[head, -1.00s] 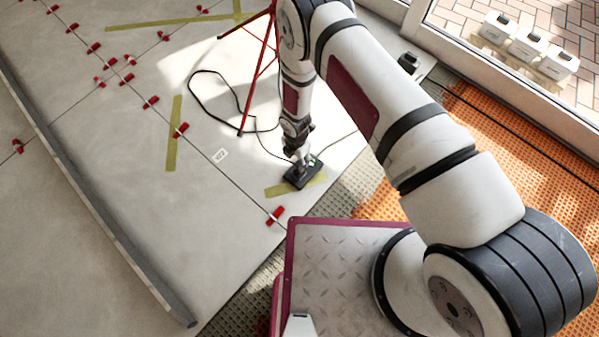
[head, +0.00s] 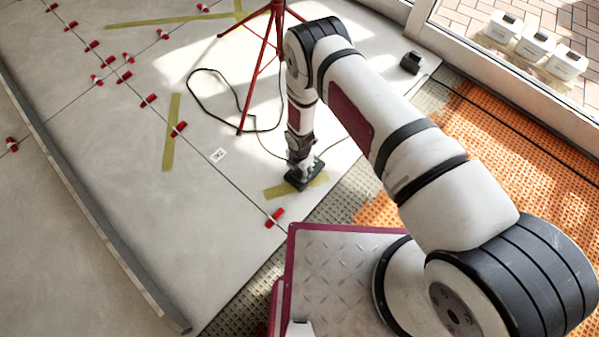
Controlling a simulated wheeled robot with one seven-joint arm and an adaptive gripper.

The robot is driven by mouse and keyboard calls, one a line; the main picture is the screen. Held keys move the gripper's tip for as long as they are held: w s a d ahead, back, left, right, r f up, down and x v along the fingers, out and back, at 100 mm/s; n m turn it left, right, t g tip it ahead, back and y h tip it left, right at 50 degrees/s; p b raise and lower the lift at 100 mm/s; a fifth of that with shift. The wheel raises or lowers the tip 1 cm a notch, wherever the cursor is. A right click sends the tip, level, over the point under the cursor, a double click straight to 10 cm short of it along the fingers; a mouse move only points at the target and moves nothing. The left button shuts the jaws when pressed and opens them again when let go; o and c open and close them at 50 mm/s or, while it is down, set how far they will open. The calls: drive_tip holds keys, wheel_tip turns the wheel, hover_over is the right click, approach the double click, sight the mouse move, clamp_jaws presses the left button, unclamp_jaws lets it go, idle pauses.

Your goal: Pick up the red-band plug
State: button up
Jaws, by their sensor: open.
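A black socket block (head: 294,183) lies on the pale tiled floor near a strip of yellow tape, with dark cables running from it. My gripper (head: 302,171) points down directly over the block, at or very close to its top. It is open. The fingers are small and dark in the head view, and I cannot tell whether they touch anything. The red-band plug cannot be made out; the gripper and wrist cover much of the block's top.
A red tripod (head: 262,68) stands just behind my gripper, with a looped black cable (head: 193,95) on the floor. Red levelling clips (head: 275,217) line the tile joints. A long grey bar (head: 110,235) lies at left. A dark box (head: 411,62) sits at the upper right.

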drive_tip(key=shift+c, duration=0.5)
clamp_jaws()
drive_tip(key=shift+r, duration=0.15)
drive_tip(key=shift+r+p, duration=0.4)
drive_tip(key=shift+r, duration=0.15)
wheel_tip(320, 180, up, 2)
drive_tip(key=shift+r+p, duration=0.15)
drive_tip(key=shift+p, duration=0.5)
drive_tip(key=s+d+r+p, duration=0.2)
drive_tip(key=s+d+p, duration=0.4)
drive_tip(key=s+d, duration=0.5)
drive_tip(key=shift+s+a+r+p, duration=0.3)
drive_tip(key=shift+r+p, duration=0.4)
drive_tip(key=shift+r, duration=0.2)
drive_tip(key=shift+s+a+r+p, duration=0.3)
drive_tip(key=shift+r+p, duration=0.35)
drive_tip(key=shift+r, duration=0.25)
drive_tip(key=shift+s+a+r+p, duration=0.2)
drive_tip(key=shift+s+r+p, duration=0.1)
drive_tip(key=shift+r+p, duration=0.5)
drive_tip(key=shift+r, duration=0.1)
